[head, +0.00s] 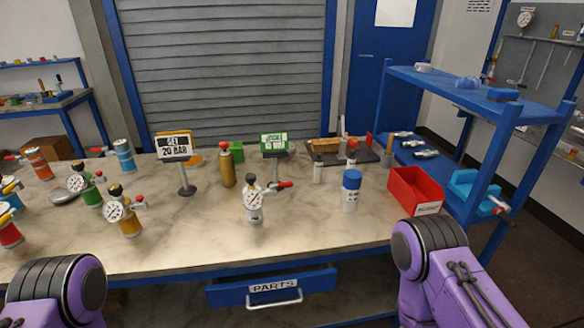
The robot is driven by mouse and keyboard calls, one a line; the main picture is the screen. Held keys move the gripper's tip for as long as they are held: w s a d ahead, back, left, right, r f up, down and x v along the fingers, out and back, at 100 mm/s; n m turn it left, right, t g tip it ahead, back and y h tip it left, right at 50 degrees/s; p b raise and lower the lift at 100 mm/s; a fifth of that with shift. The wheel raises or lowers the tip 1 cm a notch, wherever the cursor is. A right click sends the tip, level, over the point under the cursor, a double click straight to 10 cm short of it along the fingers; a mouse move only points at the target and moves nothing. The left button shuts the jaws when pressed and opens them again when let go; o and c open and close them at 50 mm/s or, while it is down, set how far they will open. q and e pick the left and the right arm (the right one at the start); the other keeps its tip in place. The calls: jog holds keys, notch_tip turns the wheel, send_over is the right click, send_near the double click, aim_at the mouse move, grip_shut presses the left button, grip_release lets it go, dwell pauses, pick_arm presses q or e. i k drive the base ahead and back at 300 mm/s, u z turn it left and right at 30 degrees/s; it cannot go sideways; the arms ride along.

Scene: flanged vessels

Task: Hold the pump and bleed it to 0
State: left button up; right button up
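A white pump-like vessel (253,205) with a round dial, a dark top and a red-tipped side lever stands upright near the middle of the table. Similar gauge vessels stand at the left: a yellow one (128,222), a green one (91,194) and a red one (10,234). Their dial readings are too small to tell. I cannot tell from the picture which one is the task's pump. Only purple links of my two arms show, at the bottom left and bottom right, apart from the vessels. Neither gripper is in view.
A sign reading "SET 20 BAR" (173,147) and a green sign (274,142) stand behind the vessels. A brass cylinder (227,168), a blue-capped bottle (351,192) and a red bin (414,191) stand on the table (310,237). The table's front middle is clear.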

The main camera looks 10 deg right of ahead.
aim_at(272, 187)
jog(key=z, duration=1.6)
jog(key=i, duration=1.1)
jog(key=u, duration=1.85)
